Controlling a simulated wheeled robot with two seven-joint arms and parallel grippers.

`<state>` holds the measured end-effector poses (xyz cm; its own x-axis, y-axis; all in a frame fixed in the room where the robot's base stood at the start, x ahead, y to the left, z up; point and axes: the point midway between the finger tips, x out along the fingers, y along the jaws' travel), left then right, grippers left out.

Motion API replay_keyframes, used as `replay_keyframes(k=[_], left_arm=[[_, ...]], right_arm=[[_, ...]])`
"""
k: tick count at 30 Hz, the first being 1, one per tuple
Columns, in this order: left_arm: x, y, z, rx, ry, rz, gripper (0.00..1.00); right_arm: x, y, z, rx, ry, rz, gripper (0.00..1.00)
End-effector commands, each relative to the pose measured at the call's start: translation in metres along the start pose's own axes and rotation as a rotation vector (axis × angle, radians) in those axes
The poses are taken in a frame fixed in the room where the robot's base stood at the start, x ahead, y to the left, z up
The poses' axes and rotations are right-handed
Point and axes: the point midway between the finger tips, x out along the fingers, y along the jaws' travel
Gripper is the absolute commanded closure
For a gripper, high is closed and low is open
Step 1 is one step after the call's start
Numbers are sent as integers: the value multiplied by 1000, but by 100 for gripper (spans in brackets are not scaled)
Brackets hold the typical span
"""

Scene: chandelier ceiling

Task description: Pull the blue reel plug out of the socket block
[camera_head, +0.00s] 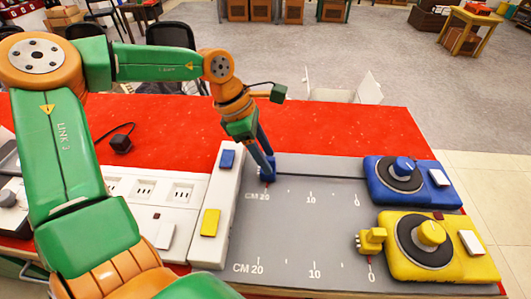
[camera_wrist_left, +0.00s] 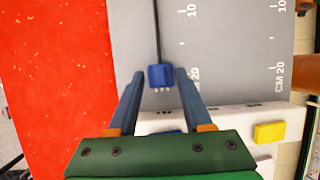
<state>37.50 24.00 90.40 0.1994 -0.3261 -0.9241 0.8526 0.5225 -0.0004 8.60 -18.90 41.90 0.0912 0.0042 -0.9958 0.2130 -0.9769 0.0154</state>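The blue plug (camera_wrist_left: 161,76) lies on the grey board (camera_wrist_left: 225,40), its metal prongs bare and pointing towards the white socket block (camera_wrist_left: 222,118), with a gap between. A dark cable (camera_wrist_left: 157,30) runs from the plug away from the block. My left gripper (camera_wrist_left: 160,75) is open, its fingertips on both sides of the plug with narrow gaps. In the head view the left gripper (camera_head: 267,176) points down beside the socket block (camera_head: 213,236) and hides much of the plug. The blue reel (camera_head: 403,175) sits at the board's far right end. My right gripper is not in view.
A yellow reel (camera_head: 430,232) with a yellow plug (camera_head: 371,240) sits at the near right. White sockets (camera_head: 160,188) and a black adapter (camera_head: 121,142) are to the left. The board's middle is clear.

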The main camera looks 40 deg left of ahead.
Motion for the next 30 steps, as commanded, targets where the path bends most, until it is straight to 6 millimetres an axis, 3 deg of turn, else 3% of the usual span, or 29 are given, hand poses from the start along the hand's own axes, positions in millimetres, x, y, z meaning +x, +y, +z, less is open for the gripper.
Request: replay_keyframes(k=[5, 12, 15, 28, 30], left_arm=[[-7, 1, 0, 0, -1, 2, 50], [-57, 1, 2, -1, -2, 4, 50], [-68, 0, 1, 0, 1, 1, 50], [-71, 0, 1, 0, 2, 0, 50], [-83, 0, 6, 0, 2, 0, 50]], right_arm=[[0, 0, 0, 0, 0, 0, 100], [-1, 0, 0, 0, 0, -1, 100], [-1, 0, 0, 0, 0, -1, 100], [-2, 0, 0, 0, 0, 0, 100], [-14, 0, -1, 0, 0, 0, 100]])
